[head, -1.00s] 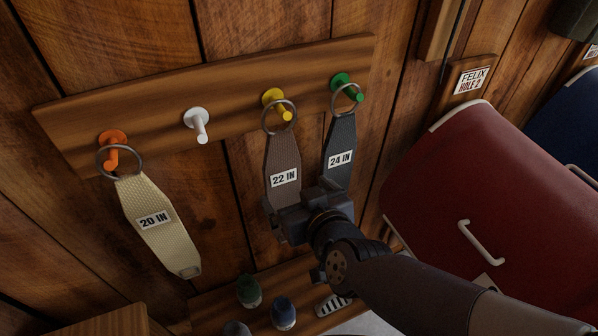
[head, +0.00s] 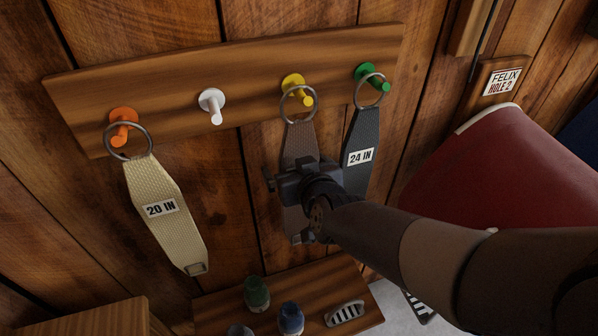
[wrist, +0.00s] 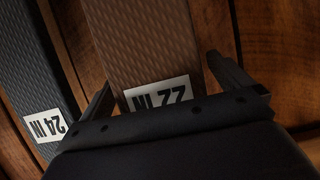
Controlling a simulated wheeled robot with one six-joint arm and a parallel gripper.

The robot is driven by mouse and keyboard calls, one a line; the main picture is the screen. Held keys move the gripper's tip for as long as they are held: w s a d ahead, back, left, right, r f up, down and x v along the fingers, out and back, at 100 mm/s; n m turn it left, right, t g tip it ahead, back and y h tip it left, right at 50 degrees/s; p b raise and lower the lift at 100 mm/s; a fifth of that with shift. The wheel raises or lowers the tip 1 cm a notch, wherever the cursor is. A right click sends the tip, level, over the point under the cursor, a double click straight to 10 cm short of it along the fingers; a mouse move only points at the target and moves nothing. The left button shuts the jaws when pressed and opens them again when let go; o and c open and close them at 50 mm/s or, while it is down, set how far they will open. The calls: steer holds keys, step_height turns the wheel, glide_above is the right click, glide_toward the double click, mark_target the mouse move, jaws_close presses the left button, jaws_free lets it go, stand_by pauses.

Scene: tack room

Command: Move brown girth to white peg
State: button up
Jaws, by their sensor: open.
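The brown girth (head: 299,140) hangs by its metal ring from the yellow peg (head: 296,87). The white peg (head: 213,106) is bare, to the left on the same board. My gripper (head: 292,177) is in front of the girth's strap and hides its middle and label in the head view. In the wrist view, the open fingers (wrist: 165,88) stand on either side of the brown strap (wrist: 150,45), with gaps at both sides. Its 22 IN label (wrist: 158,94) is partly covered by the gripper body.
A dark grey 24 IN girth (head: 361,140) hangs close on the right from the green peg (head: 365,74). A cream 20 IN girth (head: 163,205) hangs from the orange peg (head: 122,125).

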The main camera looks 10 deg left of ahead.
steer(key=shift+c, duration=0.5)
steer(key=c, duration=1.2)
steer(key=shift+r+p, duration=0.8)
steer(key=shift+r, duration=0.1)
steer(key=shift+s+d+p, duration=0.5)
steer(key=shift+s+d, duration=0.35)
steer(key=shift+s, duration=0.55)
steer(key=shift+s+d+p, duration=0.5)
steer(key=shift+s+d, duration=0.4)
steer(key=shift+s, duration=0.55)
steer(key=shift+s+d+p, duration=0.5)
steer(key=shift+s+d, duration=0.35)
steer(key=shift+s, duration=0.55)
